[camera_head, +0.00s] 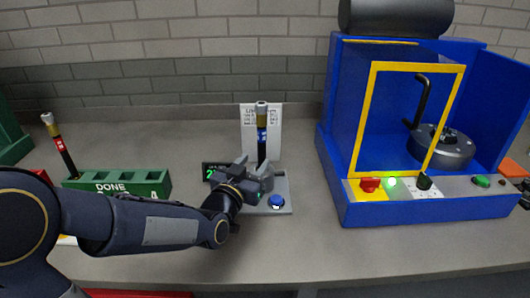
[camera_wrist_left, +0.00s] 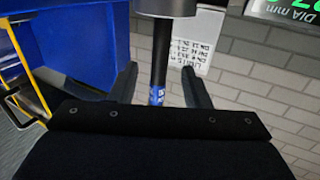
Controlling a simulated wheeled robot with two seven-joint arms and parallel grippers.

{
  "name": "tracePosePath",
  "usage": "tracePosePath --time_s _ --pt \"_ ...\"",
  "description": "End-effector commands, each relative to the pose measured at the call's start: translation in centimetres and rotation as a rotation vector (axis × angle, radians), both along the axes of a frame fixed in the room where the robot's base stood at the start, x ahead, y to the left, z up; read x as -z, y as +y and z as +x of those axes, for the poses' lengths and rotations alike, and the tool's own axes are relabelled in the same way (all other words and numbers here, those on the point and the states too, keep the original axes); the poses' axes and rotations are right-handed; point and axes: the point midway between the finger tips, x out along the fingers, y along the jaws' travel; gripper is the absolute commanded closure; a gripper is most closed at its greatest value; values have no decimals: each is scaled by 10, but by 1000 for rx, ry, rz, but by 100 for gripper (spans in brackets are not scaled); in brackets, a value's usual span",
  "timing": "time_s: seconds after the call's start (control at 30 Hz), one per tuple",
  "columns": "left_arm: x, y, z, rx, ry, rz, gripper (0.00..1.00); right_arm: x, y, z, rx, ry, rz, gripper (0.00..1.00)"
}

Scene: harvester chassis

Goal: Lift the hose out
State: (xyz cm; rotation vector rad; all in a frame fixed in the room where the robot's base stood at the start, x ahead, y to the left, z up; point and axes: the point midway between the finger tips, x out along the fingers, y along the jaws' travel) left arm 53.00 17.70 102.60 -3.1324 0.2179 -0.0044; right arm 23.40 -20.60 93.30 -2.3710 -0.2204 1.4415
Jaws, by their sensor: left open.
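A black hose (camera_head: 262,148) with a metal end and a blue label stands upright in a grey gauge station (camera_head: 280,188) on the bench. My left gripper (camera_head: 256,174) is low beside the hose, and its jaws are open. In the left wrist view the hose (camera_wrist_left: 159,55) runs between the two spread fingers (camera_wrist_left: 158,88), with a gap on each side. That view is upside down, and a grey cylinder (camera_wrist_left: 166,7) surrounds the hose at the top edge. The lower end of the hose is hidden. My right gripper is not in view.
A small display (camera_head: 213,172) and a printed limits card (camera_head: 248,120) stand by the station. A blue machine (camera_head: 347,200) with a yellow-framed door stands at right.

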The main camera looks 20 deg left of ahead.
Motion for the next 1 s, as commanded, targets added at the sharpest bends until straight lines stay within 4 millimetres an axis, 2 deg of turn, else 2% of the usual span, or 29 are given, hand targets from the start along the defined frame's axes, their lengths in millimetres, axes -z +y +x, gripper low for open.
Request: tracePosePath --time_s 0.4,0.7,1.0 --pt "-2 -8 54 1 4 0 57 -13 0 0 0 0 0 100" --pt "-1 -8 59 0 3 -3 58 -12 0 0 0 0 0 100" --pt "-1 -8 58 0 3 -3 97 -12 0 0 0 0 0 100"
